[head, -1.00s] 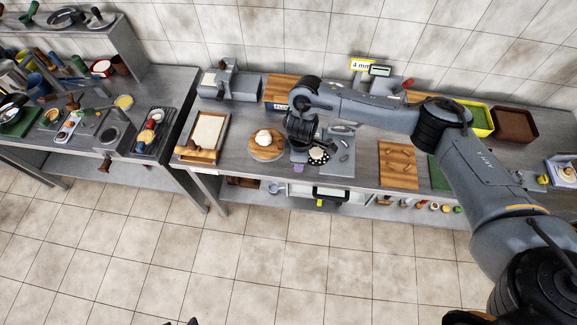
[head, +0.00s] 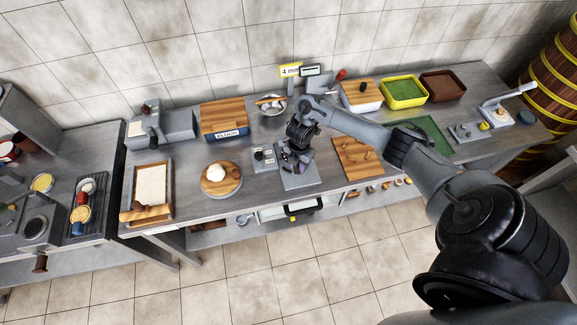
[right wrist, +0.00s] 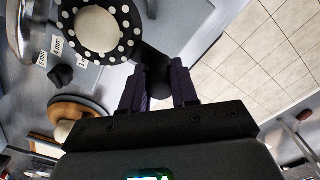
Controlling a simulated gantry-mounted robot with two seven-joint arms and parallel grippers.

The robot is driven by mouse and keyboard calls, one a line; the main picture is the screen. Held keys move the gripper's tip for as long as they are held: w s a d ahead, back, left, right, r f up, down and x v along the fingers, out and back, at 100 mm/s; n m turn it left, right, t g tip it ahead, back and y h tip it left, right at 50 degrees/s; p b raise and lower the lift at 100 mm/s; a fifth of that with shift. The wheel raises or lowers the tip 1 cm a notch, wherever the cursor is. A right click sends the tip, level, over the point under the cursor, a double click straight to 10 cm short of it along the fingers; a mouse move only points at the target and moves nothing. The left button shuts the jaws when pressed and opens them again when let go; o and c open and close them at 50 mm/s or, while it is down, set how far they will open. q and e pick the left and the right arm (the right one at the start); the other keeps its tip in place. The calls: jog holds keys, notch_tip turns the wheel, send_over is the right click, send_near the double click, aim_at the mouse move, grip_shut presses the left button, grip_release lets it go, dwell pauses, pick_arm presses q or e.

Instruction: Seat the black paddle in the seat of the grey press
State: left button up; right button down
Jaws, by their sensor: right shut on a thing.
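My right gripper (head: 297,158) is shut on the black paddle, above the grey press (head: 300,182), a flat grey plate on the counter. In the right wrist view my fingers (right wrist: 158,88) close on the paddle's dark handle. Beyond them is the paddle's black round head (right wrist: 128,32) with white dots around its rim and a cream disc at its middle. In the head view my gripper hides most of the paddle and the back of the press. I cannot tell whether the paddle touches the seat. My left gripper is not in view.
Behind are a metal bowl (head: 271,105) and a yellow-rimmed tray (head: 404,93).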

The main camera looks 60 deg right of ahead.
jog(key=shift+s+d+f, duration=0.1)
jog(key=shift+d+f, duration=0.05)
jog(key=shift+d, duration=0.15)
jog(key=shift+f, duration=0.1)
jog(key=shift+d+f+b, duration=0.1)
jog(key=shift+f+b, duration=0.8)
jog(key=shift+b, duration=0.25)
jog(key=shift+f+b, duration=0.45)
jog(key=shift+f, duration=0.25)
dwell(0.3)
